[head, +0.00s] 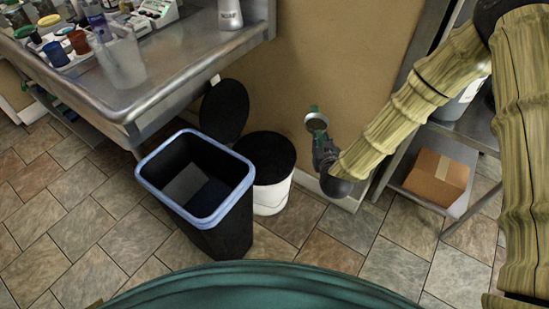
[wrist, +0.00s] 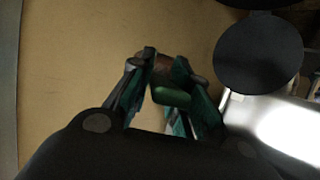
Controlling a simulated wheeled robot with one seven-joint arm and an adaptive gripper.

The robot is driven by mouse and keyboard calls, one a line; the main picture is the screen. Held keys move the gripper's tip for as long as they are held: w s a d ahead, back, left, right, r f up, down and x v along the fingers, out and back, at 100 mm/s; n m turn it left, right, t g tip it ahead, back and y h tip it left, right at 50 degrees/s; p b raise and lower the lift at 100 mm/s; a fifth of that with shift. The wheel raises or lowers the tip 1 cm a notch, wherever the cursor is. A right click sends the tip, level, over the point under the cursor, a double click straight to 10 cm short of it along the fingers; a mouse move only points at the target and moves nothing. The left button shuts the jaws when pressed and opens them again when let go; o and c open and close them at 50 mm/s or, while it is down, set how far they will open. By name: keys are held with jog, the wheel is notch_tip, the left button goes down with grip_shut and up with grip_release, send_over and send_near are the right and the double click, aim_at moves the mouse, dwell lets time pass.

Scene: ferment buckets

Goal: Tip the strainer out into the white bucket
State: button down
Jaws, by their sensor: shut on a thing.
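My gripper (head: 322,143) is shut on the strainer (head: 316,122), a small round piece with a grey face and green parts, held up in front of the tan wall. In the wrist view a green, rounded part of the strainer (wrist: 172,97) shows between the fingers; its contents cannot be made out. The white bucket (head: 270,199) stands on the floor left of my gripper, with a round black top or dark opening.
A black bin with a blue rim (head: 207,218) stands close left of the bucket. A metal counter (head: 190,65) with bottles and jars is at upper left. A metal shelf holding a cardboard box (head: 437,178) is at right.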

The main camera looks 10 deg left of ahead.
jog(key=w+a+f+m+t+y+b, duration=0.3)
jog(key=a+f+m+y+b, duration=0.7)
jog(key=m+b, duration=1.3)
jog(key=a+f+b, duration=0.4)
jog(key=a+b, duration=0.1)
jog(key=b, duration=1.8)
jog(key=shift+w+a+f, duration=0.3)
jog(key=shift+w+a, duration=0.05)
jog(key=shift+w, duration=0.05)
dwell(0.5)
jog(key=shift+d, duration=0.1)
dwell(1.2)
